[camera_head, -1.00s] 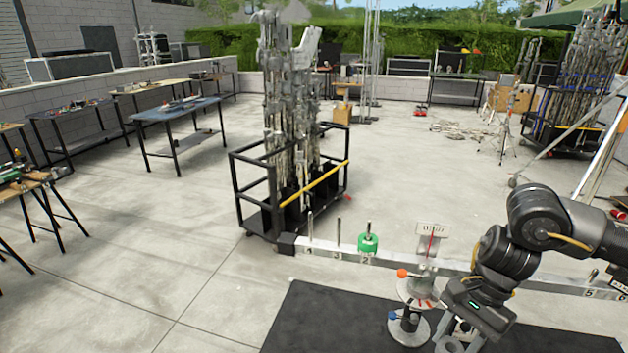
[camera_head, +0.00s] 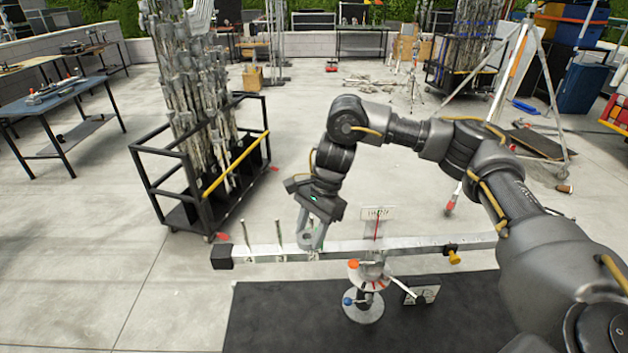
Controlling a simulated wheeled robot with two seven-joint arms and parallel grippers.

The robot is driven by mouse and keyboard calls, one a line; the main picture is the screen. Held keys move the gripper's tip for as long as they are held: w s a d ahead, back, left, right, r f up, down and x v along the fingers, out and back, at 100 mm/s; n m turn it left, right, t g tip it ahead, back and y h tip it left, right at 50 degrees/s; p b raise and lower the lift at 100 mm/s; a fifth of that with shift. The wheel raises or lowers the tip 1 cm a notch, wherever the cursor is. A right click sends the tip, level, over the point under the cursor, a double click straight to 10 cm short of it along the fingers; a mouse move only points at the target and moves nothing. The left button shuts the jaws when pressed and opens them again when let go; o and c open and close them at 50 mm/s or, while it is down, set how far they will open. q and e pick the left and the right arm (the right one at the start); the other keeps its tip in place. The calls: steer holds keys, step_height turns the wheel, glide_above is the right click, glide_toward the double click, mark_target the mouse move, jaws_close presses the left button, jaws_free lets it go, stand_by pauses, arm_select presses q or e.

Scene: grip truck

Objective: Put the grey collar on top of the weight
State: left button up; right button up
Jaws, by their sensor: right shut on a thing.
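A silver balance beam (camera_head: 400,244) runs across a stand, with upright pegs near its left end. My right gripper (camera_head: 313,232) points down at the beam, just right of two bare pegs. It is shut on a grey, ring-like piece, the grey collar (camera_head: 306,240), which shows low between the fingers. The green weight is not clearly seen; the gripper and collar cover the peg place where it stood. I cannot tell whether the collar touches the weight. My left gripper is out of view.
The stand (camera_head: 363,305) with an orange knob and a blue knob stands on a black mat (camera_head: 290,310). A small dial plate (camera_head: 377,213) rises behind the beam. A yellow-tipped piece (camera_head: 454,257) sits on the beam's right side. A black cart (camera_head: 200,195) of metal stands is behind left.

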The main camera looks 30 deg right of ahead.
mark_target(312, 218)
steer(key=w+d+r+m+p, duration=0.1)
steer(key=w+m, duration=0.1)
steer(key=w+d+r+m+t+p, duration=0.1)
steer(key=w+d+r, duration=0.1)
steer(key=w, duration=0.1)
steer(key=w+d+r+m+t+p, duration=0.1)
steer(key=w+d+m, duration=0.1)
steer(key=shift+w+r+m, duration=0.15)
steer(key=shift+r+m, duration=0.05)
steer(key=shift+m, duration=0.1)
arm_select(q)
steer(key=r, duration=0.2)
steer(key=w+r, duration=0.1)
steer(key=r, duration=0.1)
arm_select(e)
steer(key=shift+d, duration=0.1)
steer(key=shift+f, duration=0.1)
steer(key=shift+f+b, duration=2.7)
steer(key=shift+f, duration=0.15)
arm_select(q)
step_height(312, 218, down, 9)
steer(key=b, duration=0.3)
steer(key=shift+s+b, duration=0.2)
steer(key=shift+b, duration=0.2)
arm_select(e)
steer(key=shift+f, duration=2.7)
